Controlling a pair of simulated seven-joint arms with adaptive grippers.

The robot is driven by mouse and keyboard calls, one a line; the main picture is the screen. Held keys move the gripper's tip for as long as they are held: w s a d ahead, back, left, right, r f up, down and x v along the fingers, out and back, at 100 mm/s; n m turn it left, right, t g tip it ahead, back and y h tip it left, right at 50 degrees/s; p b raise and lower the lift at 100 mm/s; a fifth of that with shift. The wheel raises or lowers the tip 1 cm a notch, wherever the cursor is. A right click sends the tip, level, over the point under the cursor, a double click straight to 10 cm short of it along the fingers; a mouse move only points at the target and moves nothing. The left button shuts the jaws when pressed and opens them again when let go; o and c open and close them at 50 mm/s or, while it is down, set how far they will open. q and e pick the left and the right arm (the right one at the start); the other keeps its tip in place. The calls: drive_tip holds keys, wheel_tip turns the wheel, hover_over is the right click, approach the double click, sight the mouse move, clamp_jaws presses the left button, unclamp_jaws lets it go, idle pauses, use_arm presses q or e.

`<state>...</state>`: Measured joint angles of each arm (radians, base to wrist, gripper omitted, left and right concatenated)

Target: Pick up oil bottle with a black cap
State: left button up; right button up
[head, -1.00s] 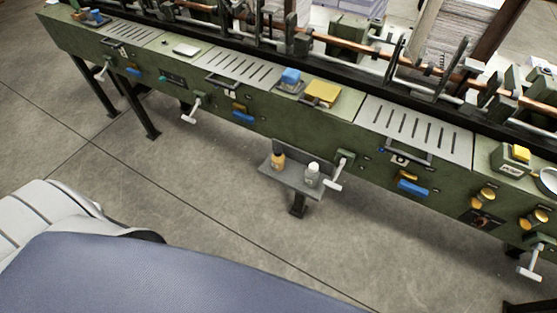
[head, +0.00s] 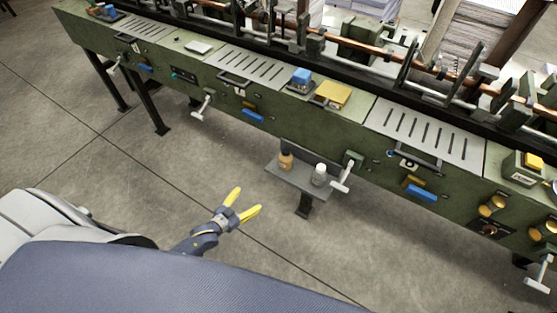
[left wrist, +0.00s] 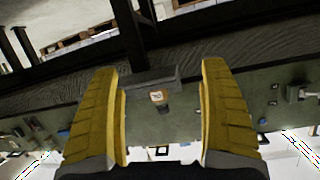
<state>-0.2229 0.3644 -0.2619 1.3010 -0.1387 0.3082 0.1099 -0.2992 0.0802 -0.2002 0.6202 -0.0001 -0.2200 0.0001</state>
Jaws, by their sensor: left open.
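An orange-brown oil bottle (head: 286,161) with a dark cap stands upright at the left of a small grey shelf (head: 289,182). A pale grey bottle (head: 319,175) with a light cap stands to its right. My left gripper (head: 247,201) is open and empty, to the left of and in front of the shelf, apart from both bottles. In the left wrist view the scene appears upside down; one small bottle (left wrist: 158,98) shows between the open yellow fingers, some way beyond them. My right gripper is not in view.
The shelf is on the front of a long green machine (head: 330,125). A crank handle (head: 342,178) sticks out just right of the pale bottle. Concrete floor (head: 150,175) lies open in front of the machine.

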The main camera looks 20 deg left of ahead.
sight(281, 162)
use_arm(q)
drive_tip(key=w+d+r+t+h, duration=0.2)
drive_tip(key=d+r+t, duration=0.1)
drive_tip(key=r, duration=0.8)
drive_tip(key=shift+n, duration=0.4)
drive_tip(key=x, duration=1.2)
drive_tip(key=shift+d+f, duration=0.1)
drive_tip(key=shift+d, duration=0.15)
drive_tip(key=shift+x, duration=2.6)
drive_tip(key=shift+d, duration=0.2)
drive_tip(key=c, duration=1.3)
